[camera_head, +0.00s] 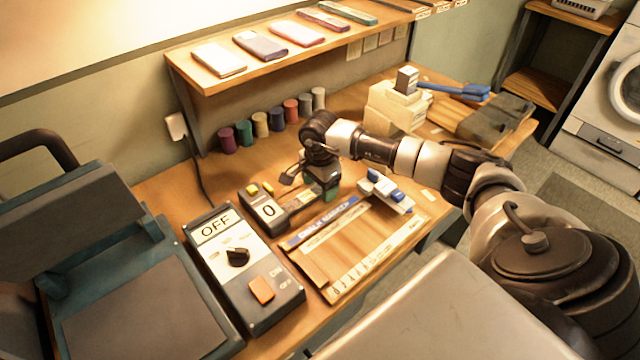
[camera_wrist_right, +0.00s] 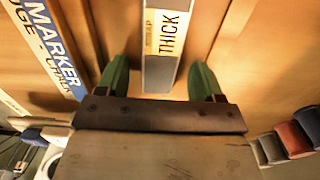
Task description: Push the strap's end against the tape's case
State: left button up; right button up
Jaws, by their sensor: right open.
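The tape's case (camera_head: 265,208) looks to be the dark box with a "0" display and two yellow buttons, on the bench left of my right gripper. A narrow grey strip with a yellow label, seemingly the strap (camera_head: 304,199), lies to its right; whether its near end touches the case is unclear. My right gripper (camera_head: 324,188) is over the strip's far part, which it hides. In the right wrist view, the strip (camera_wrist_right: 160,72) reads "STRAP THICK" and runs between the open green fingertips (camera_wrist_right: 160,82), with a gap on both sides. My left gripper is out of view.
A wooden board (camera_head: 345,250) with a blue "MARKER" label and a white scale lies in front. A blue-and-white block (camera_head: 386,191) sits at its far end. An "OFF" control box (camera_head: 243,265) stands left. Several spools (camera_head: 261,124) line the back.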

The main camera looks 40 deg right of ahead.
jog(key=shift+d, duration=0.15)
jog(key=shift+r, duration=0.35)
notch_tip(320, 180, up, 10)
jog(key=b, duration=0.1)
dwell(0.5)
